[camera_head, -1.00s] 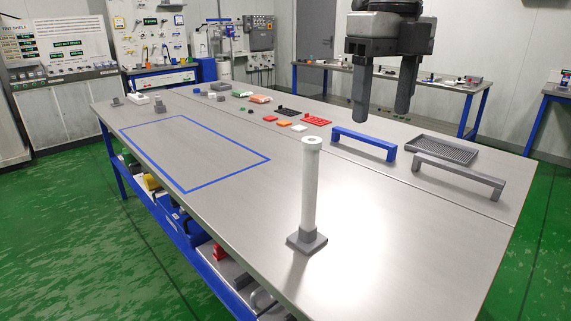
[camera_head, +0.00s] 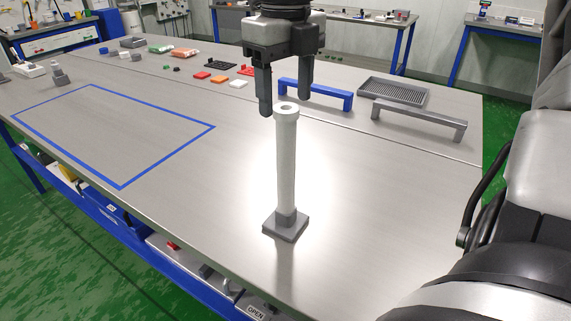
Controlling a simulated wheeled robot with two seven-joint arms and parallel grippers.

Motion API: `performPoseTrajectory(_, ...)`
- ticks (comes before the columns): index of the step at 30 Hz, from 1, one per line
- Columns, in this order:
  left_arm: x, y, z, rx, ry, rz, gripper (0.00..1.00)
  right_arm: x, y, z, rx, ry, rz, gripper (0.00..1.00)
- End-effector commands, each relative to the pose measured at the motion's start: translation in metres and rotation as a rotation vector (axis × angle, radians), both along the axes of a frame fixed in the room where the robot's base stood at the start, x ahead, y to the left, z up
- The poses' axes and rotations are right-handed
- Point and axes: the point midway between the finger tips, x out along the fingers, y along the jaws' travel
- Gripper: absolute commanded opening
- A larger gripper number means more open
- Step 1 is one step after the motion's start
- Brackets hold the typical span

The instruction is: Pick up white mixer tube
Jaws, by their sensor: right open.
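The white mixer tube (camera_head: 287,165) stands upright in a grey square base (camera_head: 285,226) near the front of the table. Its top has a collar with a hole. My right gripper (camera_head: 286,108) points down at the tube's top, with its fingers apart. One finger shows left of the collar, and the other shows behind and right of it. I cannot tell whether either finger touches the tube. The left gripper does not show.
The steel table (camera_head: 380,215) is clear around the base. A blue handle bar (camera_head: 315,92), a grey handle bar (camera_head: 418,117) and a grey grated tray (camera_head: 393,91) lie behind. A blue outlined rectangle (camera_head: 165,154) is on the left.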

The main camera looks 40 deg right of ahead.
Motion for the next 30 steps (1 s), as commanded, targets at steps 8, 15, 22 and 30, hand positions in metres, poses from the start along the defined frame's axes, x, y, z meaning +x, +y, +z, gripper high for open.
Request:
performPoseTrajectory(8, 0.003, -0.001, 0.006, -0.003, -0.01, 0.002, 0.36, -0.001, -0.001, -0.022, 0.001, 0.003, 0.0, 0.62)
performPoseTrajectory(15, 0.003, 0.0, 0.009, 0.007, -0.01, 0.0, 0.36, -0.001, -0.003, -0.057, 0.001, 0.003, 0.0, 0.62)
performPoseTrajectory(22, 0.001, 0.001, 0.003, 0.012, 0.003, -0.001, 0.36, 0.0, -0.003, -0.065, 0.001, -0.001, -0.001, 0.62)
performPoseTrajectory(30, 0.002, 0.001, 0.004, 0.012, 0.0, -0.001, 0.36, 0.0, -0.003, -0.065, 0.001, -0.002, -0.001, 0.15)
